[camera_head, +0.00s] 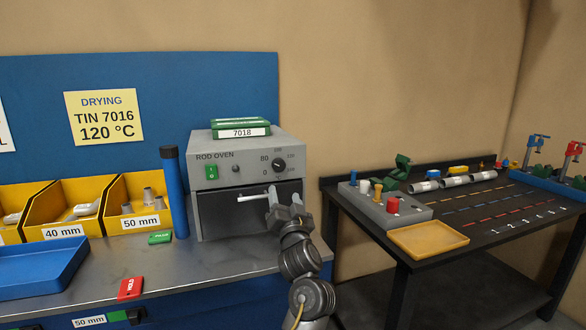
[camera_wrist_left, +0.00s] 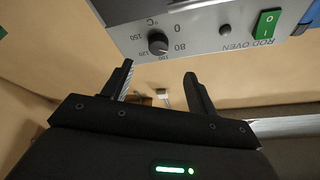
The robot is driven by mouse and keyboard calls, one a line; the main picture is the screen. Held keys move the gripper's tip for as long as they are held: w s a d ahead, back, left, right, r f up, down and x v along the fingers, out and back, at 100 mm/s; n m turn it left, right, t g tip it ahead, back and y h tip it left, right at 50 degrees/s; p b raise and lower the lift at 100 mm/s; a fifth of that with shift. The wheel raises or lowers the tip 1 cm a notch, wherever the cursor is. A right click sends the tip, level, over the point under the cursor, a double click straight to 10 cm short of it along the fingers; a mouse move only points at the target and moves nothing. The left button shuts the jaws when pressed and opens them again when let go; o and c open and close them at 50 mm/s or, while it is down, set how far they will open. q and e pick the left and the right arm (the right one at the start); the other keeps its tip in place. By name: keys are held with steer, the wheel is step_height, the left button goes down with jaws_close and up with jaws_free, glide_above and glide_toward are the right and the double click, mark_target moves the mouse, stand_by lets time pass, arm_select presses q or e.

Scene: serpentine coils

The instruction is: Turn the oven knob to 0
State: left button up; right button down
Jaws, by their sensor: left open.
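The oven knob (camera_head: 279,165) is a small round black knob on the right of the grey panel of the rod oven (camera_head: 290,147), with a printed scale around it. My right gripper is not in view.
A green switch (camera_head: 211,172) and a dark button sit left on the oven panel. A light door handle (camera_head: 255,197) crosses the door by my gripper. A green tin (camera_head: 241,128) lies on the oven. A blue tube (camera_head: 174,190) stands left of it. A black table (camera_head: 480,221) stands right.

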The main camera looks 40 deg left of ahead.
mark_target(280, 168)
arm_select(q)
steer(key=p+x, duration=0.1)
steer(key=x, duration=0.9)
steer(key=shift+w+r, duration=0.15)
steer(key=shift+w, duration=0.05)
steer(key=shift+w+a, duration=0.3)
steer(key=shift+r, duration=0.1)
steer(key=c, duration=0.7)
steer(key=shift+c, duration=1.4)
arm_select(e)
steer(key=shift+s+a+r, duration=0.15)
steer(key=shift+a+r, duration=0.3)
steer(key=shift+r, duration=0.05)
